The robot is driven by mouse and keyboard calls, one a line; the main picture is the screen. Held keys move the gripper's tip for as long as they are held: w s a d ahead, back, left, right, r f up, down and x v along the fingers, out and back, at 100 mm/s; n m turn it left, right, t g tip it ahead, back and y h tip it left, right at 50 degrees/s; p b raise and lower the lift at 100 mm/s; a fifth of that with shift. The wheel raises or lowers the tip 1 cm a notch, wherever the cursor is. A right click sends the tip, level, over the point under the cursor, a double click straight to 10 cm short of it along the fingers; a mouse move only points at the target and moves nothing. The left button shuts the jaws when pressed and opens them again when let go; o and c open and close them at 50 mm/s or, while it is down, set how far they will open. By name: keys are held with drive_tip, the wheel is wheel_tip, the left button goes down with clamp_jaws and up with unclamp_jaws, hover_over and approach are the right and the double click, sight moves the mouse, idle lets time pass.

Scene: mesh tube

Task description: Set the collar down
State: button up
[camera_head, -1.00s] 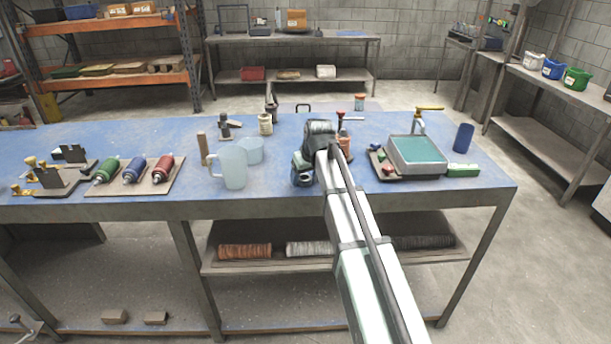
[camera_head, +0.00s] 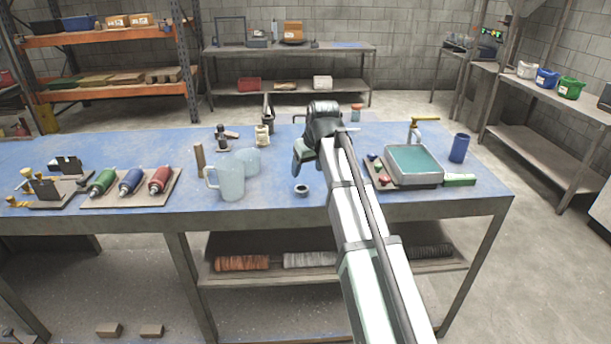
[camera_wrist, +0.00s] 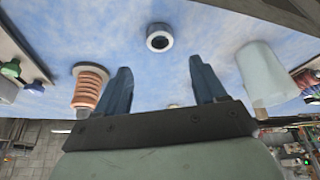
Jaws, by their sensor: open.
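The collar, a small pale ring with a dark hole (camera_head: 301,189), lies flat on the blue bench top near its front edge, just right of the pale jug. It also shows in the wrist view as a grey-white ring (camera_wrist: 160,30) at the top middle. My gripper (camera_head: 299,162) is above the bench, behind the collar in the head view and clear of it. In the wrist view, its two blue fingers (camera_wrist: 160,72) are spread wide with nothing between them. The collar is apart from both fingers.
A pale translucent jug (camera_head: 231,180) and another pale vessel (camera_head: 248,161) stand left of the collar. A tray with teal liquid (camera_head: 414,160) is on the right. An orange ribbed piece (camera_wrist: 90,88) stands beside one finger in the wrist view. Bench around the collar is mostly clear.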

drive_tip(key=shift+v, duration=1.1)
